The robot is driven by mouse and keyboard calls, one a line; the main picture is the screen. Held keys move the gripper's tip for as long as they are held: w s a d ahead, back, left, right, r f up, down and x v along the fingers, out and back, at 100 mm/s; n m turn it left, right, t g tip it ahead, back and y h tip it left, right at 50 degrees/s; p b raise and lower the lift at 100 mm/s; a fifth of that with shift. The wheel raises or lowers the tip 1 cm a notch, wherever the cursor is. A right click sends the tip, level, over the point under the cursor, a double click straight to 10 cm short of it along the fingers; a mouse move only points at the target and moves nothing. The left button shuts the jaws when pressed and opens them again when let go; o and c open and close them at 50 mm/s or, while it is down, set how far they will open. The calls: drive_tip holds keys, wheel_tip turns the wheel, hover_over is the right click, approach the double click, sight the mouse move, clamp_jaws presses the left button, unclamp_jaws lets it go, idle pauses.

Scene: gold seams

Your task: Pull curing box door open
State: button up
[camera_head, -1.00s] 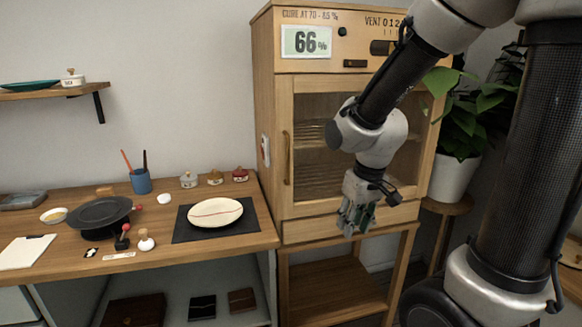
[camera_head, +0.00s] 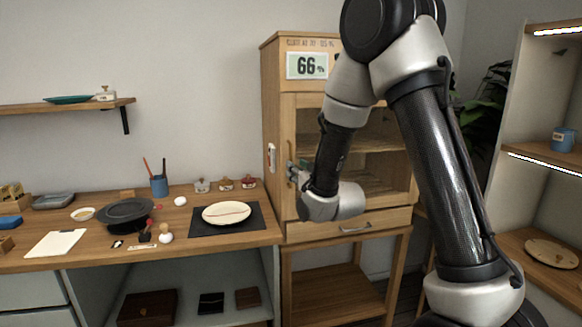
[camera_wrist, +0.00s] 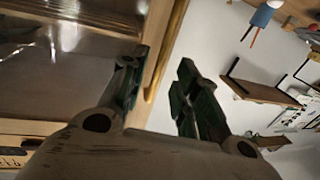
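The curing box (camera_head: 270,95) is a tall wooden cabinet with a 66 % display on its upper front. Its glass-paned door (camera_head: 384,137) looks shut. The door's vertical brass handle (camera_wrist: 166,55) shows in the wrist view; in the head view my gripper and arm largely cover it. My gripper (camera_head: 292,170) is at the left edge of the door, at the handle. In the wrist view its two fingers (camera_wrist: 157,78) are apart, with the handle's lower part seen between them, closer to the left finger. I cannot tell whether they touch it.
A wooden worktable (camera_head: 90,258) stands left of the box, with a plate (camera_head: 227,213) on a dark mat, a dark round stand (camera_head: 125,212) and small jars. A drawer (camera_head: 345,225) lies below the door. Shelves (camera_head: 572,160) stand at the right. A wall shelf (camera_head: 70,108) hangs at upper left.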

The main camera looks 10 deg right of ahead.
sight(291, 184)
drive_tip(key=w, duration=0.3)
drive_tip(key=w+a, duration=0.1)
drive_tip(key=w, duration=0.1)
drive_tip(key=shift+c, duration=0.5)
clamp_jaws()
